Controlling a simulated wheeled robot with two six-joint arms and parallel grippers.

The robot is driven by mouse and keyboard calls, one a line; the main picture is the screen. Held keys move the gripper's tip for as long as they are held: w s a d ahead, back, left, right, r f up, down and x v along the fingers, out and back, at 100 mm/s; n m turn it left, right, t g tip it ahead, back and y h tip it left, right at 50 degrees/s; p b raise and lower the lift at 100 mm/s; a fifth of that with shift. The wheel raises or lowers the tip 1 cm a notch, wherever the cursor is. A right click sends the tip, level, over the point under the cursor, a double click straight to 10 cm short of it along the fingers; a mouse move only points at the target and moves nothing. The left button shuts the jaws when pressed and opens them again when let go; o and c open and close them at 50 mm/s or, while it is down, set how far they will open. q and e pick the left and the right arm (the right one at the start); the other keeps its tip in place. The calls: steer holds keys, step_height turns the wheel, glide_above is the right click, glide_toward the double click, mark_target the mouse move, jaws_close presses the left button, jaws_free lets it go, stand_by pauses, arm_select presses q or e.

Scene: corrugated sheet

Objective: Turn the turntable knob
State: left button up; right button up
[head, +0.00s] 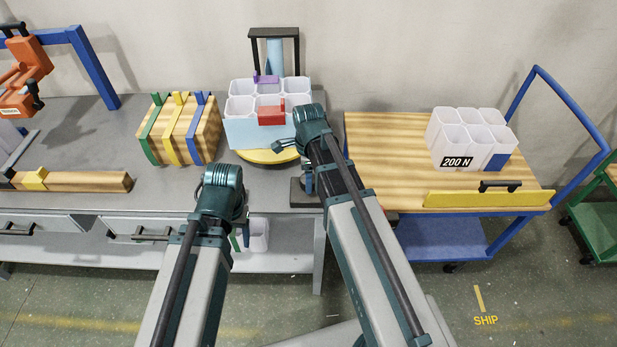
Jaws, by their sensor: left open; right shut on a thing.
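The turntable is a yellow round disc (262,157) on the grey bench, and it carries a light blue tray (245,133) of white bins. My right gripper (307,187) points down at the turntable's front right, by a small dark block (300,200) at the bench edge. It is shut on what seems to be the turntable knob; my arm hides most of the knob and the fingers. My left gripper (240,240) is open and empty, hanging down in front of the bench edge, partly hidden by its own wrist.
A red block (271,116) and a purple piece (266,79) are at the bins. A striped wooden crate (200,135) stands left of the turntable. To the right, a wood-topped cart (385,150) carries white bins labelled 200 N (470,138). Bench between crate and front edge is clear.

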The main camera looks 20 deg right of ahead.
stand_by(0.5)
steer(key=o, duration=1.4)
steer(key=shift+r, duration=0.1)
step_height(320, 180, up, 14)
steer(key=p, duration=1.3)
steer(key=shift+p, duration=0.4)
steer(key=shift+f, duration=0.2)
